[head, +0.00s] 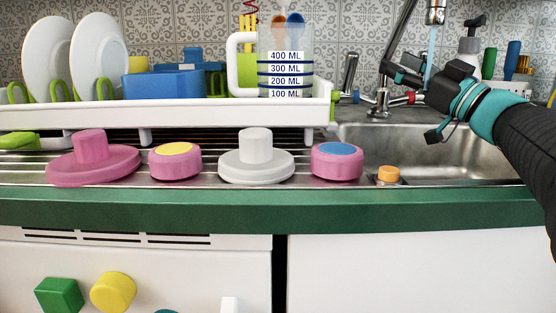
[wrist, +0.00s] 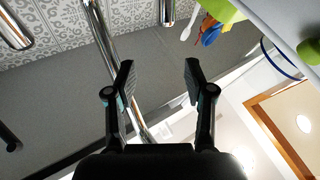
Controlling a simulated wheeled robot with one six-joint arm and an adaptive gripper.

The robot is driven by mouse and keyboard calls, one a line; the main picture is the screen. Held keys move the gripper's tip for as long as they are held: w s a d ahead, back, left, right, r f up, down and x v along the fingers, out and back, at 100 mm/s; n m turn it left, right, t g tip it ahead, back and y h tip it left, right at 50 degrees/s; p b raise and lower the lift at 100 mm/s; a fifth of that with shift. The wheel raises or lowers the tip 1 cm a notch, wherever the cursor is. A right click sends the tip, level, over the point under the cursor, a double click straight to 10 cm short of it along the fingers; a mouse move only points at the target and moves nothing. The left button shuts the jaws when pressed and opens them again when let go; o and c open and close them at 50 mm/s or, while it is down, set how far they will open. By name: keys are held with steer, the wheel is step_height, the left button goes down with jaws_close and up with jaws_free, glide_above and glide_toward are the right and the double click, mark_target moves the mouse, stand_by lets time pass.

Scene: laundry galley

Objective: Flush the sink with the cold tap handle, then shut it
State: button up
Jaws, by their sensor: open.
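The chrome tap (head: 381,92) stands behind the sink (head: 450,156), with its spout end (head: 436,12) above the basin. A pale blue stream (head: 431,48) hangs below the spout, like running water. A chrome lever (head: 350,70) stands upright left of the tap column; I cannot tell for sure that it is the cold handle. A red part (head: 412,97) shows at the tap's right. My gripper (head: 394,73) is open beside the tap column, partly covering the area behind it. In the wrist view my gripper (wrist: 160,70) has nothing between its fingers; a chrome pipe (wrist: 112,65) passes behind the left finger.
A white dish rack (head: 200,113) with plates and a measuring jug (head: 286,60) stands left of the tap. A soap bottle (head: 470,48) stands behind my arm. The basin's visible part looks empty.

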mark_target(356, 64)
steer(key=w+a, duration=0.4)
steer(key=w, duration=0.1)
steer(key=w+a, duration=0.2)
steer(key=w, duration=0.1)
steer(key=shift+w+a, duration=0.2)
steer(key=shift+w, duration=0.05)
steer(key=shift+w+a+r+p, duration=0.4)
steer(key=shift+w+r+p, duration=0.25)
steer(key=shift+w+p, duration=0.15)
steer(key=shift+r+m+h+p, duration=0.1)
steer(key=shift+m+h+p, duration=0.3)
steer(key=shift+p, duration=0.15)
steer(key=w+m+g+h+p, duration=0.1)
steer(key=p, duration=0.1)
steer(key=shift+w+p, duration=0.15)
steer(key=shift+p, duration=0.15)
steer(key=shift+w+m+g+p, duration=0.35)
steer(key=shift+m+g+p, duration=0.05)
steer(key=shift+p, duration=0.15)
steer(key=shift+f, duration=0.25)
